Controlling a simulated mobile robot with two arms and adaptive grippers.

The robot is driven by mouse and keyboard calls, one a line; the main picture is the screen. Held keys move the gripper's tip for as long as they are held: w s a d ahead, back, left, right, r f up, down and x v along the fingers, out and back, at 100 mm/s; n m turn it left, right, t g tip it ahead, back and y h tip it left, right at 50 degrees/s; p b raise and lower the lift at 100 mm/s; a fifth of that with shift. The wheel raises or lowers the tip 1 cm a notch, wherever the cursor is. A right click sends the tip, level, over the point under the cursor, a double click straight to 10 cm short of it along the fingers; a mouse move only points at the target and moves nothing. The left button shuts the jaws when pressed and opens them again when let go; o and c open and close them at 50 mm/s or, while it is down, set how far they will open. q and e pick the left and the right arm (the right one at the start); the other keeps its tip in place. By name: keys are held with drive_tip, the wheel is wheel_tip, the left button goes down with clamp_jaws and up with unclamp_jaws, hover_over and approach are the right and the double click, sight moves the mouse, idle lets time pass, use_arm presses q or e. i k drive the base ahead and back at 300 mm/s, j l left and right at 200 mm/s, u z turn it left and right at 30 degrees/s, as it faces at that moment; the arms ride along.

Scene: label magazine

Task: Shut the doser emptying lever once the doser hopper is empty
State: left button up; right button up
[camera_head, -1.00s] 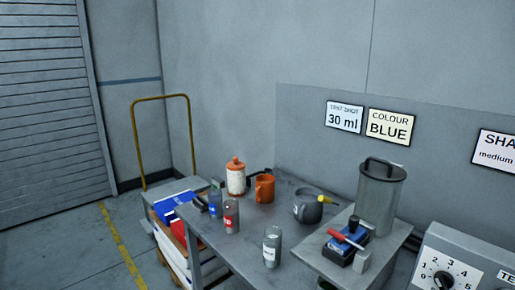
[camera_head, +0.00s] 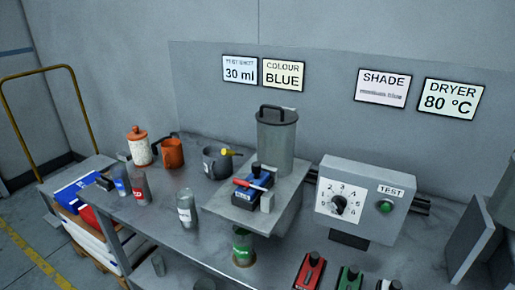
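The doser hopper (camera_head: 276,140) is a grey cylinder with a lid and a dark handle, standing on a raised grey platform. Its lid is on and its walls are opaque, so its contents are hidden. In front of it sits a blue valve block (camera_head: 247,197) with a dark knob (camera_head: 256,169). A red lever (camera_head: 250,185) lies across the top of the block, slightly tilted; I cannot tell whether this is open or shut. A jar with a green label (camera_head: 243,248) stands below the platform's front edge. Neither of my grippers shows in the head view.
Left on the bench are a white-labelled jar (camera_head: 187,208), red-labelled jar (camera_head: 140,187), grey jug (camera_head: 216,162), orange mug (camera_head: 172,153) and orange-lidded container (camera_head: 139,146). Right are a dial box (camera_head: 358,200) with a green TEST button (camera_head: 385,206) and red (camera_head: 311,270) and green (camera_head: 349,279) blocks.

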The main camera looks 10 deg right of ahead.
sight(227, 152)
drive_tip(key=i+j+z, duration=0.15)
drive_tip(key=z, duration=0.3)
drive_tip(key=i+j+z, duration=0.15)
drive_tip(key=z, duration=0.3)
drive_tip(key=j+z, duration=0.45)
drive_tip(key=i+j+z, duration=0.25)
drive_tip(key=j, duration=0.75)
drive_tip(key=j+z, duration=0.2)
drive_tip(key=j, duration=0.8)
